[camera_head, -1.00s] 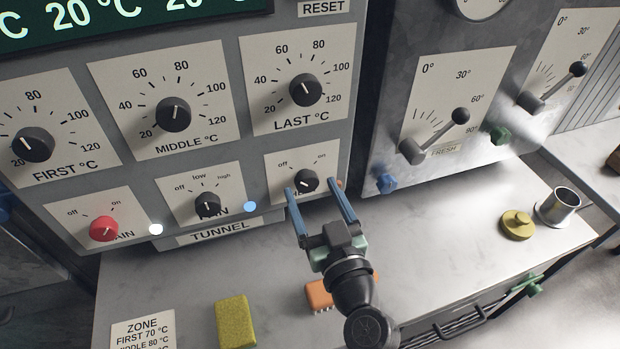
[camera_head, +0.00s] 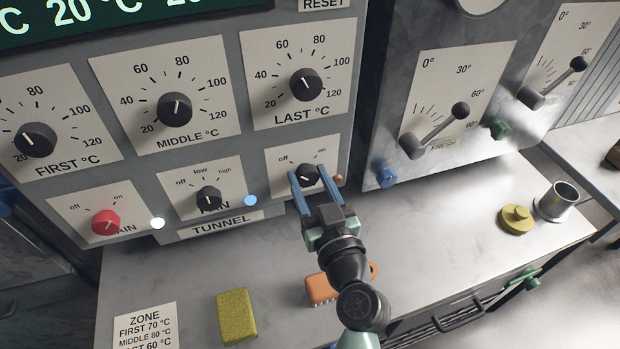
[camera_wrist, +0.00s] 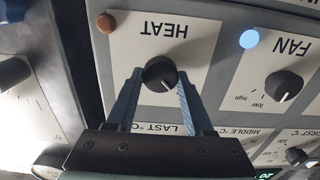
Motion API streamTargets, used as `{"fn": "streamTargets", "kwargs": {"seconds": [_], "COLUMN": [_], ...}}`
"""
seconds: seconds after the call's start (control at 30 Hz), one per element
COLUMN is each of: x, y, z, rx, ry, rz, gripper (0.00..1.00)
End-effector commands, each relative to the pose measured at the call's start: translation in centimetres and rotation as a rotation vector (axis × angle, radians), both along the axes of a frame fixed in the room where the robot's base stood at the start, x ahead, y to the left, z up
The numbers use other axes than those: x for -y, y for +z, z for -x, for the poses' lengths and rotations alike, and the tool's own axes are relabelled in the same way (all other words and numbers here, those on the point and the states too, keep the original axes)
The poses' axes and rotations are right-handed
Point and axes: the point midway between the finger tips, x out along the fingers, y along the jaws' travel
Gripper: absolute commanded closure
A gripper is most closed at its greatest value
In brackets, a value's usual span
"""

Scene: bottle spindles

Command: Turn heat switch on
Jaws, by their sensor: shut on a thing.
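The heat switch (camera_head: 306,174) is a black rotary knob on a white plate marked off and on, at the lower right of the tunnel panel. In the wrist view the heat knob (camera_wrist: 160,74) sits under an upside-down HEAT label. My gripper (camera_head: 312,177) is shut on this knob, with one blue finger on each side. The knob's white pointer line is partly hidden by the fingers, so its exact setting is hard to read. A dull orange-brown lamp (camera_wrist: 106,23) is beside the HEAT label.
The black fan knob (camera_head: 208,198) and a lit blue lamp (camera_head: 251,200) are to the left. A red main knob (camera_head: 105,222) has a lit white lamp (camera_head: 157,223). Below lie a yellow sponge (camera_head: 237,316) and an orange brush (camera_head: 320,289). Lever panels stand at right.

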Motion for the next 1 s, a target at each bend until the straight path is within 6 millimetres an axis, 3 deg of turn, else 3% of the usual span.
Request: {"fn": "streamTargets", "kwargs": {"seconds": [0.47, 1.0], "x": [0.08, 0.18], "y": [-0.10, -0.13], "z": [-0.01, -0.06], "rx": [-0.034, -0.184], "ry": [0.000, 0.002], "rz": [-0.107, -0.563], "gripper": [1.00, 1.00]}}
